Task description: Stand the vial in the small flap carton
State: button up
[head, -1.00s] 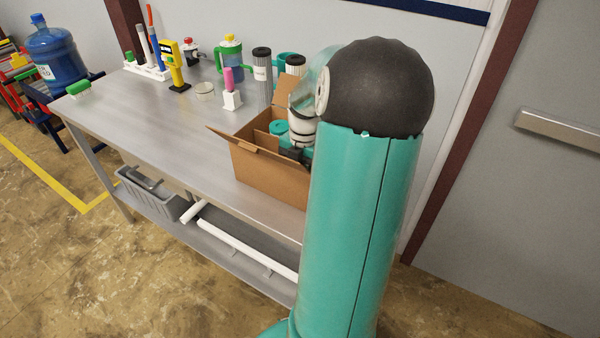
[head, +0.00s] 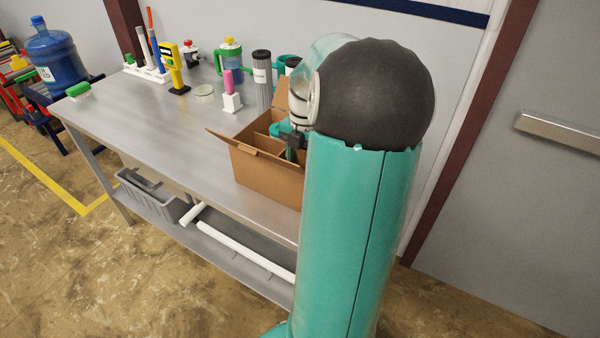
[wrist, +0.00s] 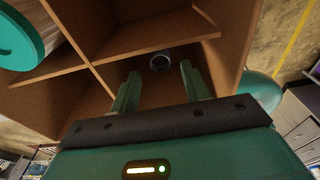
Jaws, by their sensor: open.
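The small flap carton (head: 262,178) is brown, with its flaps open, near the right end of the bench. In the wrist view its cardboard dividers (wrist: 150,50) split it into compartments. The vial (wrist: 161,62) shows there as a small dark round end with a pale rim, inside one compartment close to a divider. It looks upright; its lower part is hidden. My gripper (wrist: 158,72) is open, with its fingers either side of the vial and the vial apart from them, beyond the tips. In the head view my gripper (head: 292,145) is over the carton, partly hidden by my arm.
A teal-topped container (wrist: 22,40) occupies another compartment.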

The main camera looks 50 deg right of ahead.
notch_tip(320, 180, up, 7)
jog(key=shift+d, duration=0.45)
jog(key=shift+w+a, duration=0.1)
